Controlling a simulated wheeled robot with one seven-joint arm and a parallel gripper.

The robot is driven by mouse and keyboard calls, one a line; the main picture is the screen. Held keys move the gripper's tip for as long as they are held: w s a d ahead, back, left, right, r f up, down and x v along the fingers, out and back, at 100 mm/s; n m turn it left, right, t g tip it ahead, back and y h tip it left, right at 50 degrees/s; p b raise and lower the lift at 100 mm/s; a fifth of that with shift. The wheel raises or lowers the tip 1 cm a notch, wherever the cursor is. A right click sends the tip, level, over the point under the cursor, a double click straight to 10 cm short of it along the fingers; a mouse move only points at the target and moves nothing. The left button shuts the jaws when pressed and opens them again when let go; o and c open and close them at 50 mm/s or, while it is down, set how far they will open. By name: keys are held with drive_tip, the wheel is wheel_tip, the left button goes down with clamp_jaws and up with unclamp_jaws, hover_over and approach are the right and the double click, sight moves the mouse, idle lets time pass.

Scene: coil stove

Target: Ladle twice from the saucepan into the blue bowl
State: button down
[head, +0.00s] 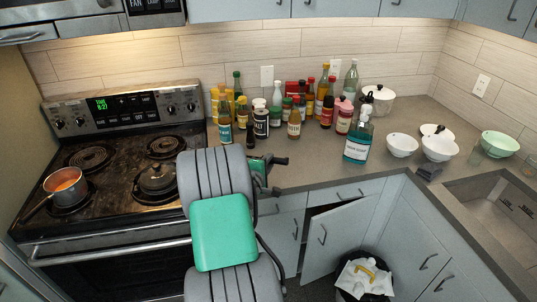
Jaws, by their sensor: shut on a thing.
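The saucepan (65,182) with orange-red contents sits on the front left burner, its handle pointing to the lower left. My gripper (268,168) is partly hidden behind my own arm, at the counter's front edge right of the stove. It is shut on a dark thing of which little shows; I cannot tell if this is the ladle. No ladle shows clearly elsewhere. No plainly blue bowl is in view. Two white bowls (402,144) (440,148) and a pale green bowl (500,144) stand on the right counter. My gripper is apart from the saucepan and bowls.
Several bottles and jars crowd the back counter; a soap bottle (358,140) stands in front of them. A white lidded pot (378,98) is behind. A dark lidded pan (157,178) sits on the stove. A cabinet door (340,236) hangs open near a bin (364,278). The sink (500,205) is right.

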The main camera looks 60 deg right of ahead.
drive_tip(key=y, duration=0.1)
drive_tip(key=r+g+y, duration=0.1)
drive_tip(key=y, duration=0.3)
drive_tip(key=shift+w+d+r+m, duration=0.15)
drive_tip(key=shift+d+r+m, duration=0.15)
drive_tip(key=shift+d+r, duration=0.1)
drive_tip(key=y, duration=0.2)
drive_tip(key=g+y, duration=0.1)
drive_tip(key=shift+d+r+y, duration=0.1)
drive_tip(key=shift+d+y, duration=0.15)
drive_tip(key=shift+y, duration=0.05)
drive_tip(key=y, duration=0.4)
drive_tip(key=shift+w+d+m+g, duration=0.1)
drive_tip(key=shift+d+m+g, duration=0.25)
drive_tip(key=shift+m+g, duration=0.05)
drive_tip(key=shift+r, duration=0.5)
drive_tip(key=shift+a+r, duration=0.2)
drive_tip(key=shift+r, duration=0.4)
drive_tip(key=shift+d, duration=0.1)
